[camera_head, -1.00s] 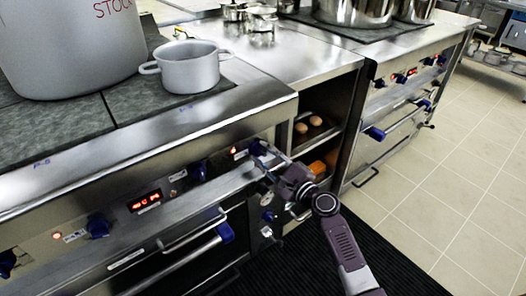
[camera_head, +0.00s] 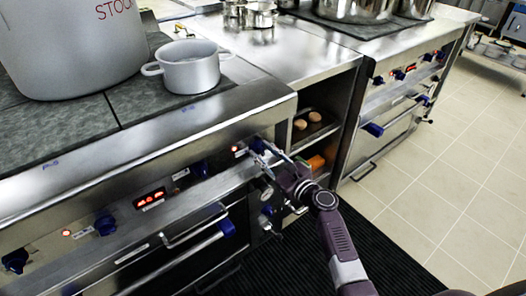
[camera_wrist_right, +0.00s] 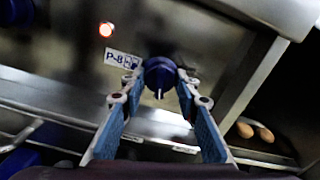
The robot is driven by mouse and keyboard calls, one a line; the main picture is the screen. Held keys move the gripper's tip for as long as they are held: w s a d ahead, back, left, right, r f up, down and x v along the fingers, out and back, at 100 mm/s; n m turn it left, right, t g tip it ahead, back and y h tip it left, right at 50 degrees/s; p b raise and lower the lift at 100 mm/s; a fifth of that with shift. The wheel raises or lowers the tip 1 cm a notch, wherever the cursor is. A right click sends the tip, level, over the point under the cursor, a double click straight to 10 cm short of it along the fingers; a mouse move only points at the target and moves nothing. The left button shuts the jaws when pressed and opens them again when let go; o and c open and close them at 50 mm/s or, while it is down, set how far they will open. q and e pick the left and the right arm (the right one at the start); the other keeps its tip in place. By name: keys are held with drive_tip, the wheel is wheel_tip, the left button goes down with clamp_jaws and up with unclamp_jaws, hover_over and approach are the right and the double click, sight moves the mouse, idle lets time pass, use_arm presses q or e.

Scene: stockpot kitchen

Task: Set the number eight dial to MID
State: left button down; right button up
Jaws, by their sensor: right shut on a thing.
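The number eight dial (camera_wrist_right: 160,74) is a dark blue knob on the steel stove front, beside a white label (camera_wrist_right: 122,59) reading P-8. A light pointer mark on it points down in the wrist view. My right gripper (camera_wrist_right: 160,82) has its two blue-padded fingers on either side of the knob and is shut on it. In the head view the right gripper (camera_head: 268,156) reaches the right end of the panel, with the dial (camera_head: 256,145) partly hidden by its fingers. My left gripper is not in view.
A red lamp (camera_head: 235,149) glows left of the dial. More blue knobs (camera_head: 104,224) and a red display (camera_head: 150,198) line the panel. A grey pot (camera_head: 190,70) and a large stockpot (camera_head: 75,50) stand on top. An open shelf (camera_head: 315,125) holds brown round items.

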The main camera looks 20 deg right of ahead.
idle(0.3)
drive_tip(key=o, duration=1.2)
drive_tip(key=shift+c, duration=0.2)
drive_tip(key=v, duration=1.2)
